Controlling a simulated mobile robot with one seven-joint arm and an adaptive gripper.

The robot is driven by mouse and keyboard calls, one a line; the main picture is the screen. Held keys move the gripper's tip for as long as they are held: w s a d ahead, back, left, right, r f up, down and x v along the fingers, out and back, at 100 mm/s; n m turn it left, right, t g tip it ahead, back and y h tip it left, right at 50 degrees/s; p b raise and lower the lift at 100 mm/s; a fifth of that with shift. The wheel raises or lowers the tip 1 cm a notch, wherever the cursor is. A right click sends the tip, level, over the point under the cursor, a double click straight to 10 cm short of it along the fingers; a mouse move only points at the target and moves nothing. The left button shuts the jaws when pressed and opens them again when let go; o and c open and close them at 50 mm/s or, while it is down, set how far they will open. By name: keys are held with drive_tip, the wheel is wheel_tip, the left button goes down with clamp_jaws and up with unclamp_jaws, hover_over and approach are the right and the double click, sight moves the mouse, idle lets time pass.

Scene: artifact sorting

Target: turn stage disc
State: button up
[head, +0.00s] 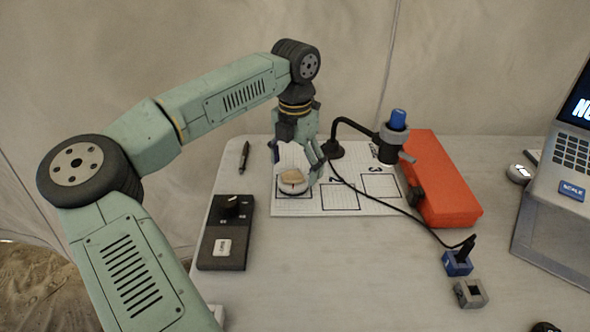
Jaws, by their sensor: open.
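A small round pale disc (293,188) lies on the first marked square of a white sheet (340,205). A tan piece (292,176) shows on top of it; its exact shape is hard to make out. I take this disc to be the stage disc. My gripper (299,165) is open and points down at the disc, with its fingers around or just above it. I cannot tell whether a finger touches the disc. The far finger is partly hidden.
A blue-topped scope (393,130) on a bent black stand is to the right, with a cable across the sheet. A red case (440,180), a black control box (227,232), a pen (244,157), small blocks (470,293) and a laptop (560,170) surround it.

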sight(295, 175)
wheel_tip(295, 175, up, 10)
idle(0.3)
drive_tip(key=shift+r, duration=0.1)
